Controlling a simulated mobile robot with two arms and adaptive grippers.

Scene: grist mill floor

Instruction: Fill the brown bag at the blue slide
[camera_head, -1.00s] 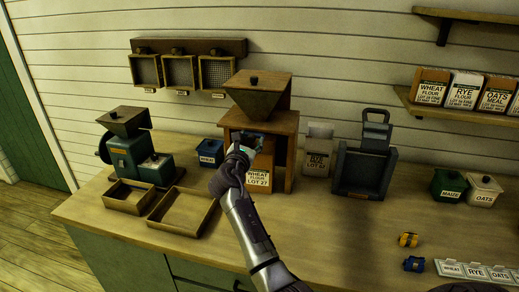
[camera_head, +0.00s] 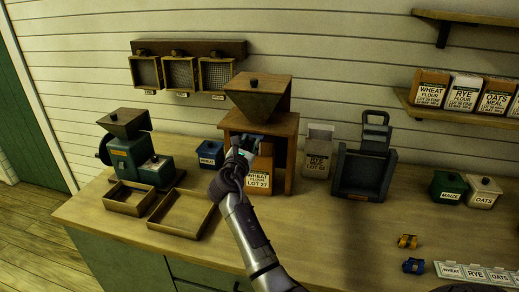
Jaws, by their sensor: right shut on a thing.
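The brown bag (camera_head: 259,182), labelled wheat flour lot 27, stands upright in the opening of the wooden hopper stand (camera_head: 285,125). My right gripper (camera_head: 247,147) is in front of the stand, just above and left of the bag, and is shut on the blue slide (camera_head: 251,142) at the base of the hopper (camera_head: 257,96). The gripper covers part of the slide and the bag's upper left. How full the bag is cannot be seen. My left gripper is not in view.
A hand mill (camera_head: 128,155) and two wooden trays (camera_head: 155,222) are at left. A blue bin (camera_head: 210,153) stands beside the stand. A pale rye bag (camera_head: 317,160) and a dark scale-like device (camera_head: 362,175) are at right. The front middle of the counter is clear.

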